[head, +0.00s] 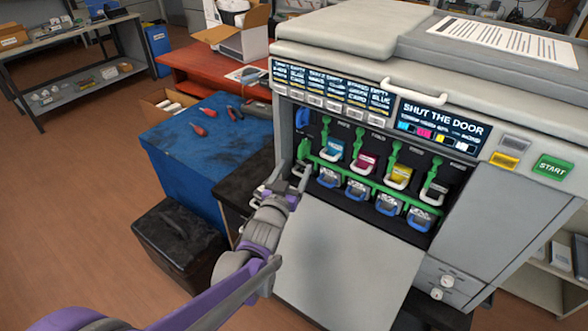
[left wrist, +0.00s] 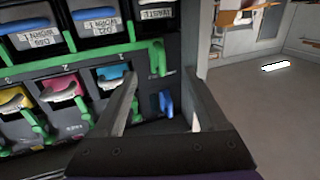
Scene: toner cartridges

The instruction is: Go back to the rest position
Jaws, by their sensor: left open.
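My left gripper (head: 291,176) is at the left edge of the printer's open front bay, and its fingers are apart with nothing between them. In the left wrist view the gripper (left wrist: 165,90) shows two spread fingers beside a blue lever (left wrist: 166,104). I cannot tell whether a finger touches the printer. The printer (head: 345,38) shows cyan (head: 333,149), magenta (head: 365,163) and yellow (head: 400,176) cartridges behind green levers. Its grey front door (head: 345,260) hangs open and down. Its screen (head: 440,120) reads "SHUT THE DOOR". My right gripper is out of view.
A blue box (head: 205,150) with red-handled tools on top stands left of the printer, with a black case (head: 178,240) in front. A red table (head: 205,68) holds an open carton (head: 240,35). The floor (head: 75,190) at the left is clear.

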